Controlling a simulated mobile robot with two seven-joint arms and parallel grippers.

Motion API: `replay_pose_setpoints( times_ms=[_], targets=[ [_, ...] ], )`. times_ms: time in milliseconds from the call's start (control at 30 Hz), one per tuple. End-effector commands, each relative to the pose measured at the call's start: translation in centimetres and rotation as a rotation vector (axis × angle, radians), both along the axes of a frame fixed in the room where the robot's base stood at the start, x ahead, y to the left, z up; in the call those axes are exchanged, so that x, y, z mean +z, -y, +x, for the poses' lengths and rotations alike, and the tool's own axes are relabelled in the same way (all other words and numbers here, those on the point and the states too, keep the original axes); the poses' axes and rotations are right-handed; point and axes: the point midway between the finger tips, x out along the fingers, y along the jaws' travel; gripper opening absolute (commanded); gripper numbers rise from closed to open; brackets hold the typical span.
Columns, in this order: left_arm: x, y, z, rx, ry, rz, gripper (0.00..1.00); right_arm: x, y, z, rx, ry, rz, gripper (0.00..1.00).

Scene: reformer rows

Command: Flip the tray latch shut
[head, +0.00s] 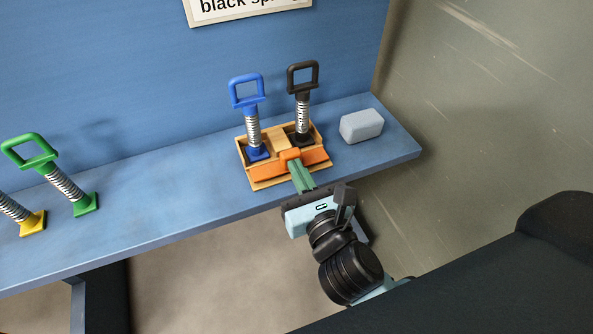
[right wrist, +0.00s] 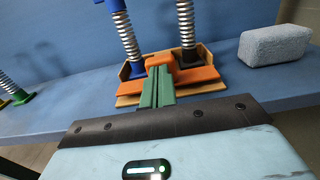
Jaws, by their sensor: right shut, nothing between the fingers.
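A small wooden tray (head: 268,184) sits on the blue shelf and holds a blue-handled spring (head: 253,130) and a black-handled spring (head: 303,118). The orange latch (head: 316,157) lies along the tray's front, with a small raised orange block (head: 290,155) at its middle. My right gripper (head: 297,168) is shut and empty, its green fingers reaching over the front of the tray to the orange block. In the right wrist view the fingertips (right wrist: 158,72) meet or overlap the block; I cannot tell whether they touch. The fingers hide part of the latch. My left gripper is out of view.
A grey block (head: 361,126) lies on the shelf (head: 165,172) right of the tray. A green-handled spring (head: 65,183) and a yellow-based spring (head: 32,224) stand at the left. The blue wall rises behind, with a partly cut-off sign (head: 248,8). Shelf between springs and tray is clear.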

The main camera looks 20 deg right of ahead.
Motion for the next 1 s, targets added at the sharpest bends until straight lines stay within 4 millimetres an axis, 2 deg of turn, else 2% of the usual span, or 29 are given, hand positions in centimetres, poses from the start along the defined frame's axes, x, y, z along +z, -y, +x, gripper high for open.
replay_pose_setpoints(
  times_ms=[233,533,1000],
  targets=[
    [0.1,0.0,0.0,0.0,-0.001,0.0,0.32,0.1,0.0,0.2,0.0,0.001,-0.001,0.0],
    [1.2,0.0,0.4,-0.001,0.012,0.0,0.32,0.3,-0.1,2.9,0.001,0.003,-0.001,0.0],
    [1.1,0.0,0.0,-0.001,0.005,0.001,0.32,0.2,-0.2,3.1,0.0,0.004,0.001,0.0]
  ],
)
